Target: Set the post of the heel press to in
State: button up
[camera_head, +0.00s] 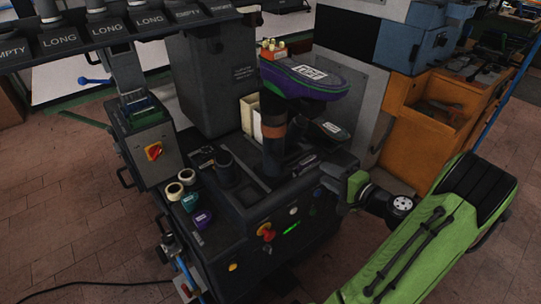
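The heel press (245,215) is a dark machine in the middle of the head view. Its upright post (272,150), dark with an orange-brown band, stands on the press bed. My green arm comes in from the lower right. My gripper (335,180) is at the right side of the press, by its front right edge. Its fingers are small and dark against the press, so their opening and any contact are unclear.
Coloured buttons and a red knob (265,230) are on the press front. A grey box with a red-yellow switch (154,151) stands left. Several rolls and small pieces lie on the left ledge. A labelled rack (110,32) crosses upper left. An orange bench (430,120) stands behind right.

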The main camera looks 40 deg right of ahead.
aim_at(292, 154)
jog(key=b+x, duration=0.2)
jog(key=x, duration=1.3)
jog(key=shift+w+a, duration=0.1)
jog(key=shift+a, duration=0.05)
grip_shut()
